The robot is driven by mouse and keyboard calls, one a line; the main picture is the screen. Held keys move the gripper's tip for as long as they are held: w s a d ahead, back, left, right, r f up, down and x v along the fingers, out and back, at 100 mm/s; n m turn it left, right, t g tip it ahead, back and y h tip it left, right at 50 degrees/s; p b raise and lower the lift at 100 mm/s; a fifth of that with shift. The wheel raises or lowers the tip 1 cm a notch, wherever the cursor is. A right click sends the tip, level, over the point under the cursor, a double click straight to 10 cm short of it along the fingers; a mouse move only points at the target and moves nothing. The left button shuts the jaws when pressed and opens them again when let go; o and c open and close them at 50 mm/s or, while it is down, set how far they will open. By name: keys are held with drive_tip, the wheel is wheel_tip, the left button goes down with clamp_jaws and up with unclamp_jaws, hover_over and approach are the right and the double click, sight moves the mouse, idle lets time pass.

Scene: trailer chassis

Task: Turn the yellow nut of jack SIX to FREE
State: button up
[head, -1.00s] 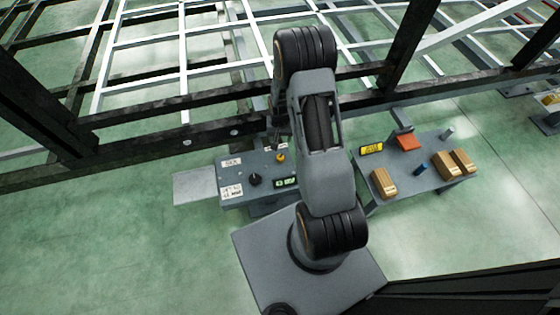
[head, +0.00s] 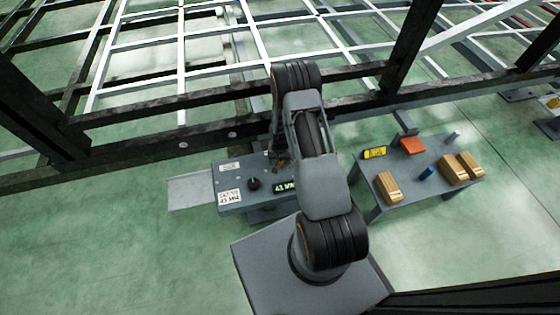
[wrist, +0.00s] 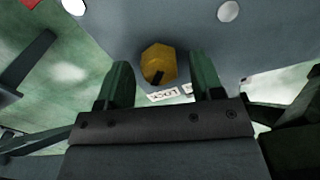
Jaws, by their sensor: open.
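Two small white labels (wrist: 163,95) sit just below the nut, too small to read surely. In the head view my gripper (head: 279,161) is over the right part of the jack's grey box (head: 235,178) and mostly hides the nut.
The box also carries a black knob (head: 253,183), a lit display (head: 285,187) and white labels (head: 230,196). Dark chassis beams (head: 200,138) run just behind. To the right, a grey table (head: 408,180) holds tan blocks (head: 389,187), an orange item and a yellow sign (head: 374,153).

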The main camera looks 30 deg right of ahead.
drive_tip(key=shift+f, duration=0.1)
drive_tip(key=shift+c, duration=0.2)
drive_tip(key=c, duration=0.9)
drive_tip(key=shift+n, duration=0.3)
drive_tip(key=n, duration=0.8)
drive_tip(key=shift+n, duration=0.3)
drive_tip(key=n, duration=0.4)
drive_tip(key=shift+n, duration=2.5)
